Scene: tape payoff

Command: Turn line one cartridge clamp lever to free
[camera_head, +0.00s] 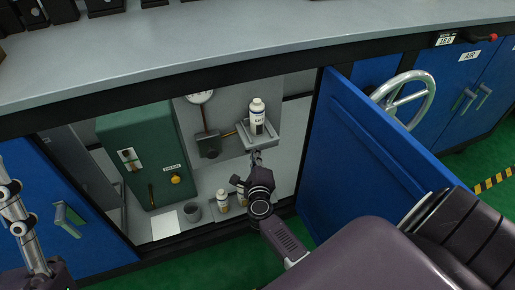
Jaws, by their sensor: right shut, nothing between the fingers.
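An open cabinet under the bench holds a white bottle (257,116) standing on a small bracket shelf (242,133). Left of it is a dark fitting (208,144) with a pipe running up to a round gauge (200,97). I cannot pick out a cartridge clamp lever with certainty; part of this area is behind my right gripper. My right gripper (256,157) reaches in from the lower right, shut and empty, its tip just below the shelf. Whether it touches anything is unclear. A silver jointed part at the lower left edge may belong to my left arm; its jaws cannot be made out.
A green box (130,140) with a yellow knob (175,179) fills the cabinet's left side. A cup (192,211) and small bottles (222,198) stand on the cabinet floor. The open blue door (365,145) is close to my right arm. The grey benchtop (260,35) overhangs above.

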